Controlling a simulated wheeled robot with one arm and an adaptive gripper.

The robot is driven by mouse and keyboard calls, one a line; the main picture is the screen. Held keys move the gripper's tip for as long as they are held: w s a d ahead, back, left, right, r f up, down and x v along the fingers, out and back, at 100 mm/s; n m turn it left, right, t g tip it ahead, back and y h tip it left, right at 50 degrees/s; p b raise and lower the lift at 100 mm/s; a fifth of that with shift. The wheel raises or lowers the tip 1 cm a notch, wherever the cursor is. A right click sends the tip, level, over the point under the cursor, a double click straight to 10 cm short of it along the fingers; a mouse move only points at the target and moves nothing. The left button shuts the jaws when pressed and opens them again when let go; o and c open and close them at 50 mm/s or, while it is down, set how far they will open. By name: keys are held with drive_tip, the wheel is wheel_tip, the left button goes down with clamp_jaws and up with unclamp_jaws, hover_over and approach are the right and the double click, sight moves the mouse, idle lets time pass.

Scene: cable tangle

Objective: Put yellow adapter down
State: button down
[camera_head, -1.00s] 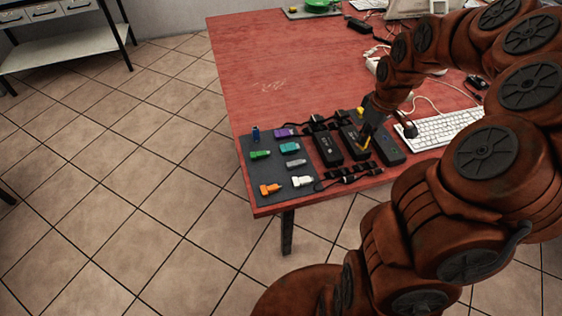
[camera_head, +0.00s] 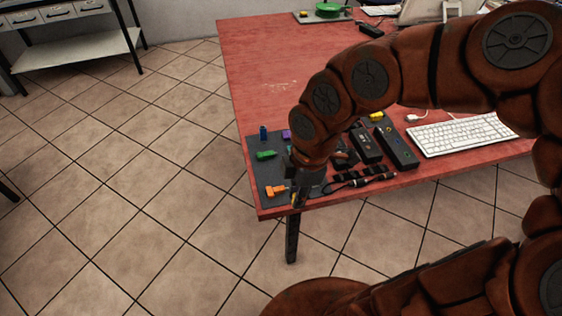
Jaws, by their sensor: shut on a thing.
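My gripper (camera_head: 298,192) is shut on the yellow adapter (camera_head: 294,199), of which only a small yellow bit shows between the fingers. It is over the front right part of the dark grey mat (camera_head: 258,176), just right of the orange adapter (camera_head: 276,190). I cannot tell whether the yellow adapter touches the mat. Also on the mat are a green adapter (camera_head: 267,154), a blue one (camera_head: 263,132) and a partly covered purple one (camera_head: 286,134). My arm hides the middle and right of the mat.
Black power bricks (camera_head: 396,150) and dark cables (camera_head: 362,181) lie right of the mat. A white keyboard (camera_head: 462,134) is farther right. The red table's (camera_head: 262,65) left rear part is clear.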

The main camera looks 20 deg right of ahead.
drive_tip(key=w+p, duration=0.1)
drive_tip(key=w, duration=0.4)
drive_tip(key=w+a+f, duration=0.1)
drive_tip(key=w, duration=0.4)
drive_tip(key=w+p, duration=0.1)
drive_tip(key=w, duration=0.4)
drive_tip(key=shift+a+f+p, duration=0.15)
drive_tip(key=shift+a+p, duration=0.2)
drive_tip(key=shift+a, duration=0.05)
drive_tip(key=shift+w+f, duration=0.2)
drive_tip(key=shift+f+p, duration=0.3)
drive_tip(key=shift+f, duration=1.3)
drive_tip(key=shift+f, duration=0.15)
drive_tip(key=c, duration=1.1)
unclamp_jaws()
drive_tip(key=shift+c, duration=0.2)
